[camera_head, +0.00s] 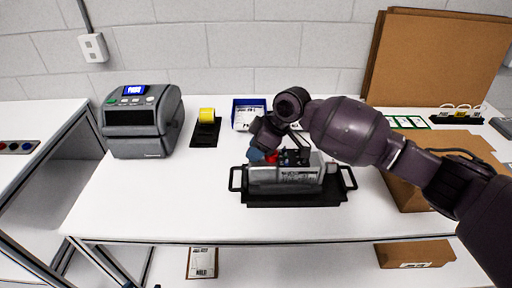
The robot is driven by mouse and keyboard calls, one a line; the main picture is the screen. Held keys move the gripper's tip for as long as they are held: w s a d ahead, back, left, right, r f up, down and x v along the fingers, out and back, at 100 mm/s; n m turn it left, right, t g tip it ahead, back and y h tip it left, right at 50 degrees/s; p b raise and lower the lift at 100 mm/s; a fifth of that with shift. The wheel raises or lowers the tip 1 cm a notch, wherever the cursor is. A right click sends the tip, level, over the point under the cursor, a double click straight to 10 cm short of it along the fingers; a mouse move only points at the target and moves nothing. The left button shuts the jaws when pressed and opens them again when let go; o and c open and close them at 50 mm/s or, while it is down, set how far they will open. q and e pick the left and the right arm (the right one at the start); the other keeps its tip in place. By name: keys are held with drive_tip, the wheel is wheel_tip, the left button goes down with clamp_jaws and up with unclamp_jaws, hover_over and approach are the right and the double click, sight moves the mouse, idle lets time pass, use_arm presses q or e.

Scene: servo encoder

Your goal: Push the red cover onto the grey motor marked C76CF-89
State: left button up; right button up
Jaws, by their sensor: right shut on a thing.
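The grey motor (270,178) lies on its side on a black tray (290,201) with a handle at each end. A label shows on its front, but its print is too small to read. My right gripper (264,148) reaches down over the motor's left part and is shut. A small patch of the red cover (271,157) shows at its fingertips, just above the motor. The fingers and wrist hide most of the cover, so I cannot tell whether it touches the motor. My left gripper is not in view.
A blue bin (240,112) stands behind the motor. A cardboard box (408,192) is at the right. The table's front left is clear.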

drive_tip(key=shift+f, duration=0.45)
idle(0.5)
drive_tip(key=o, duration=1)
drive_tip(key=shift+c, duration=0.2)
